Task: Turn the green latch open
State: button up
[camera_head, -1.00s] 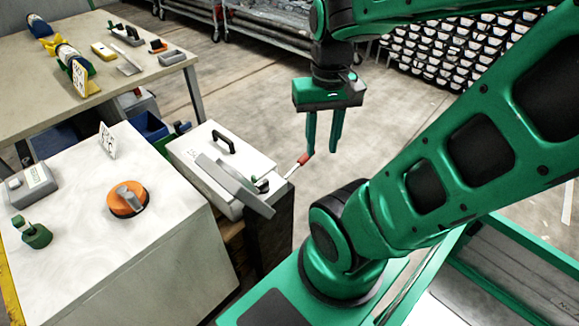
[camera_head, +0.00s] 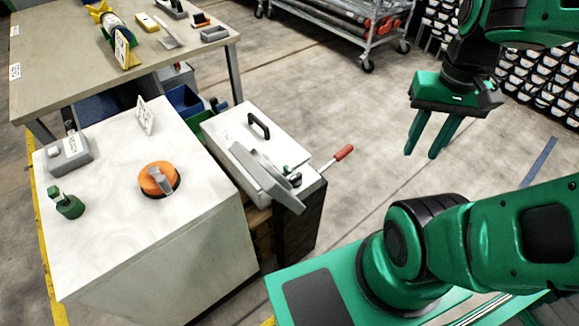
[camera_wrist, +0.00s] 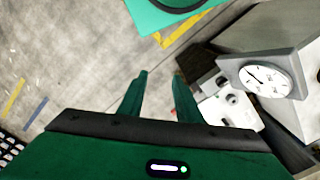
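A small green fitting (camera_head: 68,203) with a round base and an upright stub stands on the white cabinet top (camera_head: 110,240) at the left of the head view. It looks like the green latch, though its shape is too small to be sure. An orange disc (camera_head: 154,181) with a grey lever sits to its right. My gripper (camera_head: 421,155) is far to the right, above the open floor. In the wrist view its two fingers (camera_wrist: 161,74) stand apart with nothing between them. The green fitting is not visible in the wrist view.
A white case (camera_head: 272,140) with a black handle and a tilted grey panel stands between cabinet and gripper. A red-tipped lever (camera_head: 343,152) sticks out there. A dial gauge (camera_wrist: 262,78) shows in the wrist view. A workbench (camera_head: 60,85) with tools stands behind.

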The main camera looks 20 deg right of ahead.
jog(key=w+f+n, duration=0.3)
jog(key=w, duration=0.7)
jog(key=n, duration=0.7)
send_over(290, 169)
notch_tip(290, 169, down, 22)
notch_tip(290, 169, down, 10)
jog(key=shift+a+f, duration=0.1)
jog(key=shift+f, duration=0.15)
grip_shut()
